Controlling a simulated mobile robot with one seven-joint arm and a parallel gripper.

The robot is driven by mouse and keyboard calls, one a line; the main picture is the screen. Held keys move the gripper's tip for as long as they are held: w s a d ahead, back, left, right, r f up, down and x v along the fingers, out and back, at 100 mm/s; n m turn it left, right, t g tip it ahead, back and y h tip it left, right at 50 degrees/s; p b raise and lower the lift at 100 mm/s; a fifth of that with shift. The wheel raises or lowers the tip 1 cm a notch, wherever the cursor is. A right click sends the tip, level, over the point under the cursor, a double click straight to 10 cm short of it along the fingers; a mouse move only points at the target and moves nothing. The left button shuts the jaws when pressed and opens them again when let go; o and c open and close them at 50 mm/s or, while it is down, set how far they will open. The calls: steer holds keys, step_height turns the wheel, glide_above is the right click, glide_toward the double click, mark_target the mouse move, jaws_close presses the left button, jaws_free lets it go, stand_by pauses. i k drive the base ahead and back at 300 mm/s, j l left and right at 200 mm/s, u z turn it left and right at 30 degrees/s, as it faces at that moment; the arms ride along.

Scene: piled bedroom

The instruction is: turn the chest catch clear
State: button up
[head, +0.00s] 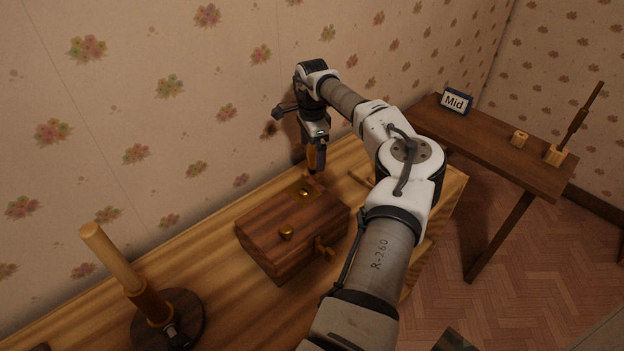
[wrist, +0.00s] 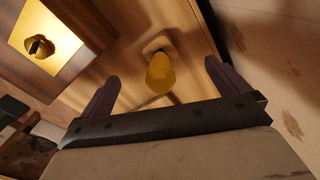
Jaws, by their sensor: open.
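The wooden chest (head: 268,238) sits shut on the light wooden table. Its lid bears a round brass knob (head: 287,232) and a square brass plate (head: 305,192) with a small raised piece; the plate also shows at upper left in the wrist view (wrist: 62,42). A yellow rounded piece (wrist: 160,74), apparently a catch, stands between my fingers in the wrist view; contact cannot be told. A wooden fitting (head: 325,250) juts from the chest's near right side. My gripper (head: 315,170) is open, pointing down at the chest's far edge, beside the plate; it hides what lies behind it.
A round dark stand with a tilted wooden post (head: 112,258) is at lower left on the table. The wallpapered wall is close behind the chest.

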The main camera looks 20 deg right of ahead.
mark_target(330, 254)
steer(key=k+l, duration=0.35)
steer(key=l, duration=0.15)
steer(key=k+l, duration=0.75)
steer(key=l, duration=0.3)
